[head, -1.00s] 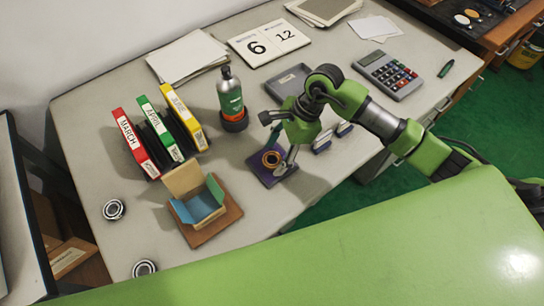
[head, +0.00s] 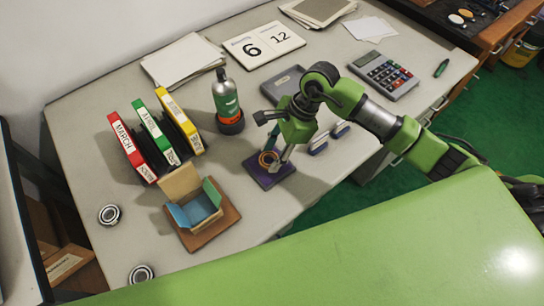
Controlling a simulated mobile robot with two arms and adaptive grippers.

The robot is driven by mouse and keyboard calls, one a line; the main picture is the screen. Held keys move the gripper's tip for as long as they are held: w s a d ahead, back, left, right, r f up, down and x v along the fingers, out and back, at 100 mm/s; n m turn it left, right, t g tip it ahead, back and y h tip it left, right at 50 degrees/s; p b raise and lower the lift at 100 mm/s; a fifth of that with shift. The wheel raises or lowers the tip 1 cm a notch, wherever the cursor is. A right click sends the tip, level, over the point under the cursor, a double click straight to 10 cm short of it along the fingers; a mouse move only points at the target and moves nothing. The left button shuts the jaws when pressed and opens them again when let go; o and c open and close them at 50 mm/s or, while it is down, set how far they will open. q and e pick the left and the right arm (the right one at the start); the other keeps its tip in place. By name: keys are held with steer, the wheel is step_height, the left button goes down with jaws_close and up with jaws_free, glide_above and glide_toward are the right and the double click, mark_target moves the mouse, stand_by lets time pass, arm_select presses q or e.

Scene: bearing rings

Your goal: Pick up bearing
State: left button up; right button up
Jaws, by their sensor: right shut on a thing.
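A brass-orange bearing ring (head: 266,160) is at a small dark purple square pad (head: 267,179) near the middle of the desk. My right gripper (head: 273,160) points down over the pad and is shut on this ring. Its fingers partly cover the ring, and I cannot tell whether the ring is clear of the pad. Two silver-and-black bearings lie flat at the left of the desk: one (head: 109,214) near the left edge, the other (head: 141,273) near the front edge. My left gripper is not in view.
An open box (head: 194,208) on a brown board stands left of the pad. Binders (head: 128,148), a bottle (head: 227,97), a grey tray (head: 283,83) and a calculator (head: 383,75) stand around. Small blue-and-white items (head: 318,147) lie right of the gripper.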

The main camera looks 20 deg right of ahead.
steer(key=shift+w+r+b, duration=0.15)
steer(key=shift+r+b, duration=0.2)
steer(key=shift+r, duration=0.4)
steer(key=s+d+r+b, duration=0.2)
steer(key=s+r, duration=0.3)
steer(key=s, duration=0.2)
steer(key=s+d+r+b, duration=0.1)
steer(key=s+d+r, duration=0.2)
steer(key=s+r, duration=0.3)
steer(key=w+n+g+h, duration=0.1)
steer(key=n, duration=0.5)
steer(key=w+f+n+g+h, duration=0.1)
steer(key=w+n+g+h, duration=0.1)
steer(key=n, duration=0.4)
steer(key=w+n+g+h, duration=0.1)
steer(key=n, duration=0.5)
steer(key=shift+w+d+f+n+g, duration=0.1)
steer(key=shift+w+f+n+g, duration=0.1)
steer(key=shift+w+n+g, duration=0.15)
